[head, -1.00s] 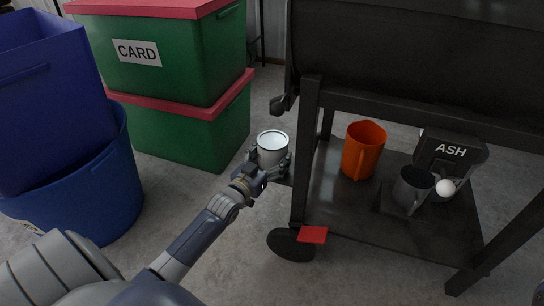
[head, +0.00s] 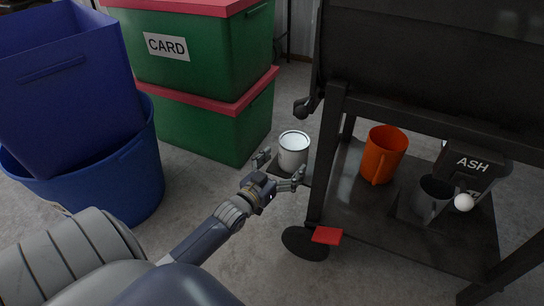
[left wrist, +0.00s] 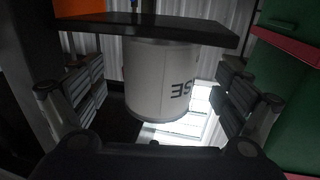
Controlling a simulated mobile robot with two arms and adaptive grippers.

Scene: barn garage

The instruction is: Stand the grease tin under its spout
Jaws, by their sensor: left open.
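My right gripper is not in view.
The cart's lower shelf (head: 365,224) holds an orange jug (head: 383,154), a dark grey mug (head: 431,199), an ASH box (head: 469,163) and a white ball (head: 464,203). Green CARD crates (head: 190,75) and blue tubs (head: 110,190) stand left. A cart leg (head: 327,150) is close right of my gripper.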

